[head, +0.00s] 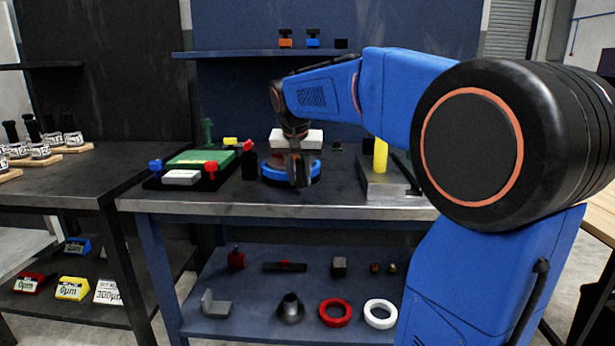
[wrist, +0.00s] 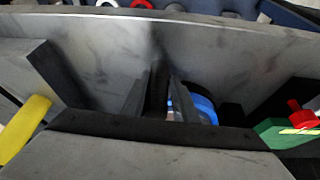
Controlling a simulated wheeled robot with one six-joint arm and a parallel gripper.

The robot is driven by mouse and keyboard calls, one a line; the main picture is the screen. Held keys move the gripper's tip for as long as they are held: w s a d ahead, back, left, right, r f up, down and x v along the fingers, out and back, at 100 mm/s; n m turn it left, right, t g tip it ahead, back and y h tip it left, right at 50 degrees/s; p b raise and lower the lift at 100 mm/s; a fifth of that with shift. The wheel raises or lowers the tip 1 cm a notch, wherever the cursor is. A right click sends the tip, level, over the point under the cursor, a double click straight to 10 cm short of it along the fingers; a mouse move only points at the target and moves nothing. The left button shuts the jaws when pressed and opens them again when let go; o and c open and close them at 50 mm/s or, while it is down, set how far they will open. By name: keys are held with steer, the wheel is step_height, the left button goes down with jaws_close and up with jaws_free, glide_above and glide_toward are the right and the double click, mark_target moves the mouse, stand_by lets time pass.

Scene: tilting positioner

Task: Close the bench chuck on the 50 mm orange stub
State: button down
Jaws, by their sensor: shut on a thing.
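The bench chuck (head: 272,172), a low round body with a blue ring, sits at the middle of the bench. Its blue ring also shows in the wrist view (wrist: 203,108), partly hidden by a finger. My gripper (head: 299,178) points down at the chuck's front and covers part of it. In the wrist view my gripper (wrist: 157,103) is shut on a dark upright bar (wrist: 157,88) beside the blue ring. I cannot tell where the bar joins the chuck. I cannot make out the 50 mm orange stub; the chuck's centre is hidden.
Left of the chuck stands a green-topped fixture (head: 200,158) with red and blue knobs. Right is a grey plate with a yellow post (head: 380,155). The lower shelf (head: 250,295) holds rings and small parts. Bench room near my gripper is tight.

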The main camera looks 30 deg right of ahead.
steer(key=a+m, duration=0.1)
steer(key=w+a+m, duration=0.1)
steer(key=a, duration=0.1)
steer(key=shift+w+a+m+g+h, duration=0.25)
steer(key=shift+w+m+g+h, duration=0.1)
steer(key=shift+m+g+h, duration=0.05)
steer(key=shift+w+a, duration=0.95)
steer(key=shift+a, duration=0.2)
steer(key=c, duration=1.6)
jaws_free()
steer(key=shift+o, duration=0.2)
steer(key=shift+a+r, duration=0.1)
steer(key=shift+r, duration=0.05)
steer(key=v, duration=1.7)
steer(key=shift+s, duration=0.1)
